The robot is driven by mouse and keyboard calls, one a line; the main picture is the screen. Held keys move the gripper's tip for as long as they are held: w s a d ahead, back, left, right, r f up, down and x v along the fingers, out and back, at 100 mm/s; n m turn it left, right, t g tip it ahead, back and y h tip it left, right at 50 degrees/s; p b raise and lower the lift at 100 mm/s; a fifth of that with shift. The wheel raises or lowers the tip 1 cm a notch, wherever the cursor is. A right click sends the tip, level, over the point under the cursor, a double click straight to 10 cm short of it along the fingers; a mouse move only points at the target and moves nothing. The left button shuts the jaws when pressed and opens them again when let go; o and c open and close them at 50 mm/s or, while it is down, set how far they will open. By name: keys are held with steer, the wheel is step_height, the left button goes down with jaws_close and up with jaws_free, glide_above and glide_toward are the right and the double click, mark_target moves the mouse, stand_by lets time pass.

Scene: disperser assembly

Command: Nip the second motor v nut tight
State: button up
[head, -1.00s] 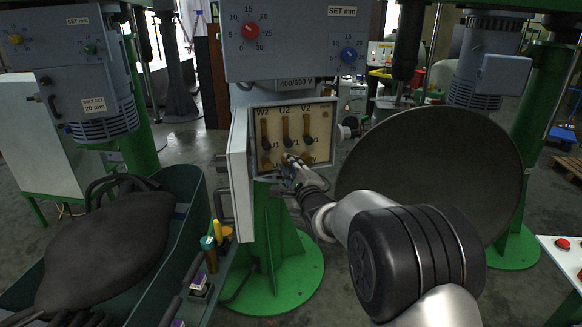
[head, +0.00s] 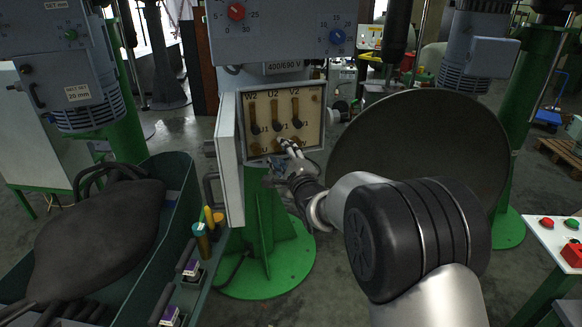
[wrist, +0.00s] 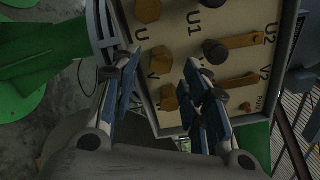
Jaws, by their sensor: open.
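The open terminal box (head: 322,140) on the column holds a cream board with rows of terminals. In the wrist view, the brass hex nut by the letter V (wrist: 160,60) shows in the gap between my fingers, beyond the tips. Another brass nut (wrist: 147,10) by the letter U is above it, and a third (wrist: 168,97) is below it, nearer the right finger. My gripper (wrist: 165,85) is open, with blue pads on both fingers and nothing between them. In the head view my gripper (head: 284,147) is at the board's lower edge and hides part of the bottom row.
Brass link bars with dark nuts (wrist: 215,52) lie right of the brass nuts. The box's open door (head: 229,160) stands left of my gripper. A large dark disc (head: 420,150) is close behind my arm. A green bin (head: 180,245) stands at left.

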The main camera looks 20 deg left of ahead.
steer(key=v, duration=0.9)
steer(key=shift+s+d, duration=0.15)
steer(key=shift+s, duration=0.15)
steer(key=s+d+r+n+g+h, duration=0.1)
steer(key=s+d+r+n+h, duration=0.2)
steer(key=d, duration=0.8)
steer(key=s+d+r+n+g+h, duration=0.1)
steer(key=s+d+n+h, duration=0.3)
steer(key=d, duration=0.6)
steer(key=s+d+f+n+g+h, duration=0.1)
steer(key=s+d, duration=0.3)
steer(key=s, duration=0.5)
steer(key=s+d+f+n+g+h, duration=0.2)
steer(key=s+d+f+n+g, duration=0.1)
steer(key=s, duration=0.7)
steer(key=s+d+f+n+g+h, duration=0.1)
steer(key=s+d+f+n+g, duration=0.1)
steer(key=s+d, duration=0.4)
steer(key=s+n+g, duration=0.1)
steer(key=s+n, duration=0.1)
steer(key=s, duration=0.2)
steer(key=shift+d, duration=0.4)
